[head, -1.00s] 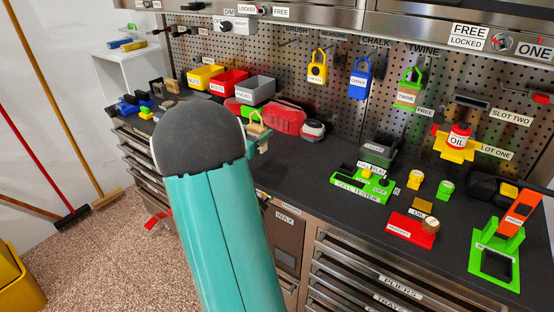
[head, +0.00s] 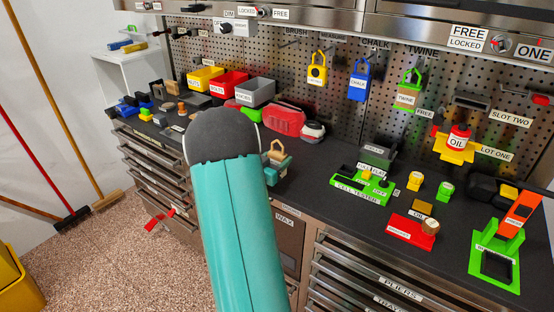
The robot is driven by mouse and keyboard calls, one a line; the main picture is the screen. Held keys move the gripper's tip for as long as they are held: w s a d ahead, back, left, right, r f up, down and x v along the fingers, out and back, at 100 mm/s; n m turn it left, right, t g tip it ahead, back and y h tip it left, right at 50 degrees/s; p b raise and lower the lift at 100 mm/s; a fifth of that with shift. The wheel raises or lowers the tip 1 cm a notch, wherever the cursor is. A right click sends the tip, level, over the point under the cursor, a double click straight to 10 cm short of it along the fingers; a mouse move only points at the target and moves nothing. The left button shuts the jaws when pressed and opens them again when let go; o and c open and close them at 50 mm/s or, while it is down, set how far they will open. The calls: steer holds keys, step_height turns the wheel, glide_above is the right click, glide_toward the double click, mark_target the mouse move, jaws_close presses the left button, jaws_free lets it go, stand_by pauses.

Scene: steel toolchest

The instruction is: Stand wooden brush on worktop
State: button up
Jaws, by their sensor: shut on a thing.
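The wooden brush (head: 277,149) shows as a small pale tan piece in the head view, just right of my arm's dark rounded joint. My gripper (head: 279,162), teal and partly hidden behind my arm, is shut on it. The brush is over the front part of the dark worktop (head: 318,187). Its lower part is hidden, so I cannot tell whether it touches the worktop or how upright it is.
A red case (head: 284,119) lies behind my gripper. The green cell tester (head: 350,188) stands to the right, with a red block (head: 407,229) beyond. Yellow, red and grey bins (head: 255,92) line the back. Bare worktop lies between gripper and tester.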

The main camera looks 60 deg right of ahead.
steer(key=o, duration=1)
steer(key=shift+o, duration=0.2)
steer(key=w+a, duration=0.2)
steer(key=a, duration=1)
